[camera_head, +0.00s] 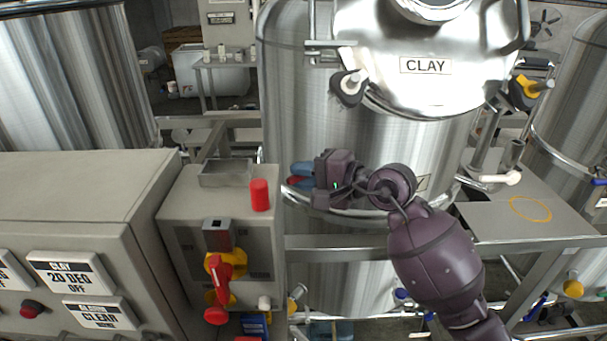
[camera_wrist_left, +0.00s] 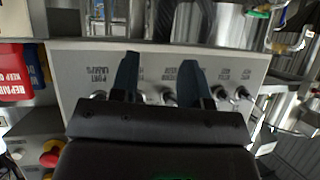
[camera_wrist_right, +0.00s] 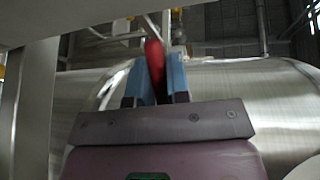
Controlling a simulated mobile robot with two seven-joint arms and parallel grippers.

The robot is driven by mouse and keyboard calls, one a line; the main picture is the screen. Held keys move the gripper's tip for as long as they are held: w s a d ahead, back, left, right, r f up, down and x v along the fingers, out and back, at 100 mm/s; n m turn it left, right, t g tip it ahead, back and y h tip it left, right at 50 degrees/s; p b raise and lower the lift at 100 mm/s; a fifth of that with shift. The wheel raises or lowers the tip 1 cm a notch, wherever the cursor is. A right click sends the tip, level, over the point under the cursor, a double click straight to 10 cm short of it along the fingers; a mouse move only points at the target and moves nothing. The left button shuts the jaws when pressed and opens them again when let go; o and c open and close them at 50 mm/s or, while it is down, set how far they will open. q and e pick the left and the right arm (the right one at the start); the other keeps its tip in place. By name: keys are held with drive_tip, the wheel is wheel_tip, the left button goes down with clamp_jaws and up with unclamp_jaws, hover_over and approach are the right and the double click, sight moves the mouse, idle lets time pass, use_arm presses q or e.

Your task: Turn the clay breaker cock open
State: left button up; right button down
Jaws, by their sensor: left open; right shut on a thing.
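My right gripper (camera_head: 302,174) is at the front of the steel tank marked CLAY (camera_head: 345,130), left of its middle. Its blue fingers are shut on a red handle (camera_head: 295,182). In the right wrist view the red handle (camera_wrist_right: 154,60) stands between the two blue fingers (camera_wrist_right: 155,85). The handle's far end and the cock's body are mostly hidden, so how far it is turned cannot be told. My left gripper (camera_wrist_left: 160,78) is open and empty, facing a grey panel (camera_wrist_left: 225,70) with labels and several knobs; it is not in the head view.
A grey box (camera_head: 180,220) with a red and yellow rotary switch (camera_head: 217,270) and a red cylinder (camera_head: 260,195) on top stands left of my right gripper. A steel shelf (camera_head: 570,222) with a yellow ring mark is at the right. A steel rail (camera_head: 340,243) crosses below.

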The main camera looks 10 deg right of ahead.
drive_tip(key=n+g+y+b, duration=0.1)
drive_tip(key=b, duration=0.2)
drive_tip(key=s+n+g+y+b, duration=0.1)
drive_tip(key=n+g+b, duration=0.1)
drive_tip(key=b, duration=0.1)
drive_tip(key=shift+d+b, duration=0.3)
drive_tip(key=shift+d, duration=0.1)
drive_tip(key=c, duration=1.1)
unclamp_jaws()
drive_tip(key=shift+c, duration=0.2)
use_arm(q)
wheel_tip(320, 180, down, 8)
drive_tip(key=s, duration=0.1)
drive_tip(key=shift+s+g, duration=0.2)
drive_tip(key=shift+g, duration=0.2)
use_arm(e)
drive_tip(key=shift+o, duration=0.2)
use_arm(q)
drive_tip(key=shift+f, duration=0.1)
drive_tip(key=shift+s, duration=0.1)
use_arm(e)
drive_tip(key=shift+s+d, duration=0.1)
